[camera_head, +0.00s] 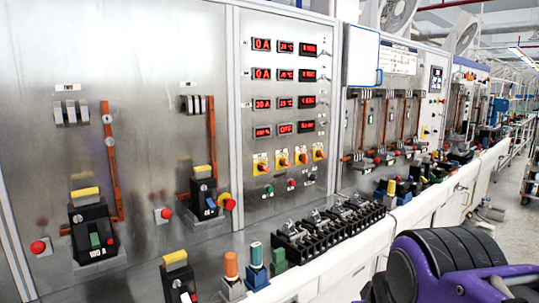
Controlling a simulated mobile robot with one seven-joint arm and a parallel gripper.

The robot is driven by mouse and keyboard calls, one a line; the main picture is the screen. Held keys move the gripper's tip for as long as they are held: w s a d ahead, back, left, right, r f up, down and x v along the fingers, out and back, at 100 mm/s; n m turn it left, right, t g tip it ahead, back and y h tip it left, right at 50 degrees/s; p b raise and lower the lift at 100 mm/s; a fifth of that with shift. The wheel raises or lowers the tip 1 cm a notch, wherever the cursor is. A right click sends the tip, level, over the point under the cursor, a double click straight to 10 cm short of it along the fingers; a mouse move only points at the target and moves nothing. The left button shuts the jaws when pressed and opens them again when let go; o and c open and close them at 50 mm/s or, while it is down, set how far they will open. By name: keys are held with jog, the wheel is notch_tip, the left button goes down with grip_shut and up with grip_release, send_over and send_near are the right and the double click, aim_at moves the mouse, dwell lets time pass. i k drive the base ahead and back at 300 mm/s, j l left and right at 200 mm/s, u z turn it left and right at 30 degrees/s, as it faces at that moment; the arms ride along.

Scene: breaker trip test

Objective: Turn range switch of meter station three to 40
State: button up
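A metal meter panel (245,130) carries rows of red digital displays in the middle of the view. The top two left displays (262,45) seem to read 0A. The third-row left display (263,104) seems to read 30A. My gripper is not in view; only my purple and black arm shows at lower right.
A black terminal block (325,228) lies on the bench ledge below the switches. Orange (231,266) and teal (256,254) capped posts stand left of it. Breakers with yellow handles (85,193) are on the left panel. A walkway (510,195) is clear at right.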

aim_at(302, 157)
jog(key=i+l+u, duration=0.3)
jog(key=i+l, duration=0.2)
jog(key=l, duration=0.2)
jog(key=i+l+u, duration=0.15)
jog(key=l, duration=0.25)
jog(key=i+l+u, duration=0.1)
jog(key=i+l, duration=0.2)
jog(key=l, duration=0.15)
